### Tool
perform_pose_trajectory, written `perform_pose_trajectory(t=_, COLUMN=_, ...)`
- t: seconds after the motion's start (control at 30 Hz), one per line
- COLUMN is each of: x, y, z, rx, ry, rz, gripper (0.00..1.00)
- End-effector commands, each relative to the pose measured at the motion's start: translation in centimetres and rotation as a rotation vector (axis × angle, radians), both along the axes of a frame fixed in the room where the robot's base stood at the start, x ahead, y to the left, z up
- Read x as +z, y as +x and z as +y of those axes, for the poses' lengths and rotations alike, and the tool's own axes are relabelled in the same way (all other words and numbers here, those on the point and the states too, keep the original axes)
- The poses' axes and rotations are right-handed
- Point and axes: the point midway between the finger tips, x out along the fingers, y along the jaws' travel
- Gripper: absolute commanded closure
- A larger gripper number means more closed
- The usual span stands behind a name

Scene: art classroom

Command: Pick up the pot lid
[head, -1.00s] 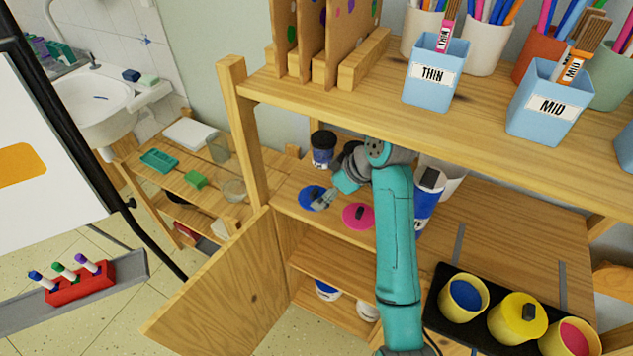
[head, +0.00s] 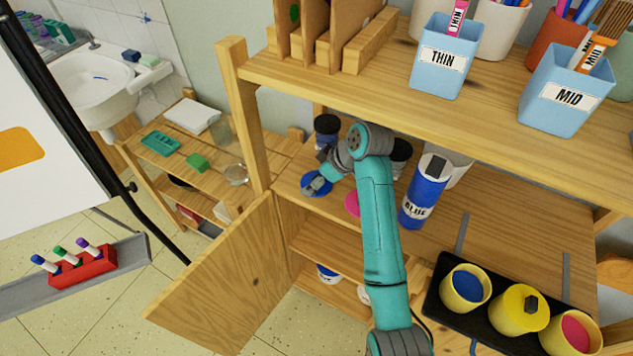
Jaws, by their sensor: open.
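A blue pot lid (head: 326,190) lies on the shelf board below the upper shelf. My gripper (head: 311,189) is right over it and covers much of it. The jaws are open; contact with the lid cannot be made out. A pink lid (head: 351,204) lies to the right, partly hidden behind my arm. On a black tray (head: 437,307) at the lower right stand yellow pots: one with blue paint (head: 466,287), one with a yellow lid and dark knob (head: 519,310), and one with pink paint (head: 575,333).
A blue bottle (head: 425,190) labelled BLUE stands right of my arm. A dark jar (head: 327,130) stands behind the gripper. The upper shelf (head: 360,100) overhangs the lids. An open cabinet door (head: 222,275) juts out at the lower left. The board right of the bottle is mostly clear.

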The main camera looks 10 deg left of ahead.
Motion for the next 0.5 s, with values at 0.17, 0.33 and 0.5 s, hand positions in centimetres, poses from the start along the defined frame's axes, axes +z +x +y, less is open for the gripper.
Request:
perform_pose_trajectory(t=0.17, x=0.02, y=0.0, z=-0.01, rx=0.0, ry=0.0, rz=0.0, gripper=0.07)
perform_pose_trajectory(t=0.33, x=0.01, y=0.0, z=-0.03, rx=0.0, ry=0.0, rz=0.0, gripper=0.44)
perform_pose_trajectory(t=0.5, x=-0.12, y=-0.05, z=-0.05, rx=-0.001, ry=-0.001, rz=0.003, gripper=0.53)
